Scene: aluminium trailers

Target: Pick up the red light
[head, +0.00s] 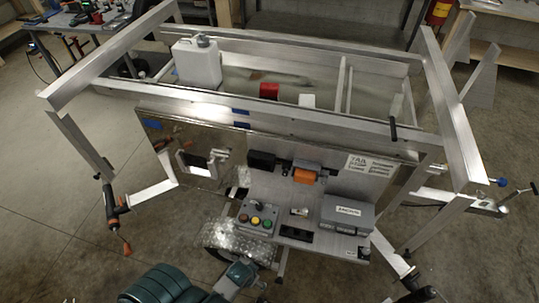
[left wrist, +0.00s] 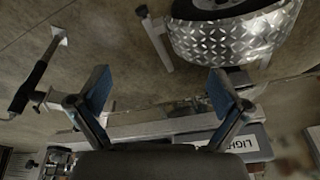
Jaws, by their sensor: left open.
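A small red light (head: 269,90), block-shaped at this size, sits in the trailer frame behind the front rail, beside a small white block (head: 307,100). An orange light (head: 304,175) is on the grey panel below. My left arm comes in at the bottom of the head view, well below and in front of the red light. In the left wrist view my left gripper (left wrist: 158,92) has its two blue-padded fingers wide apart, with nothing between them. The red light is not seen in that view. My right gripper is not in view.
The aluminium trailer frame (head: 300,122) has rails and upright posts around the red light. A white canister (head: 197,63) stands to its left. A button box (head: 257,219) and a grey case (head: 347,213) are on the front shelf. The diamond-plate fender (left wrist: 235,38) shows beyond my left fingers.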

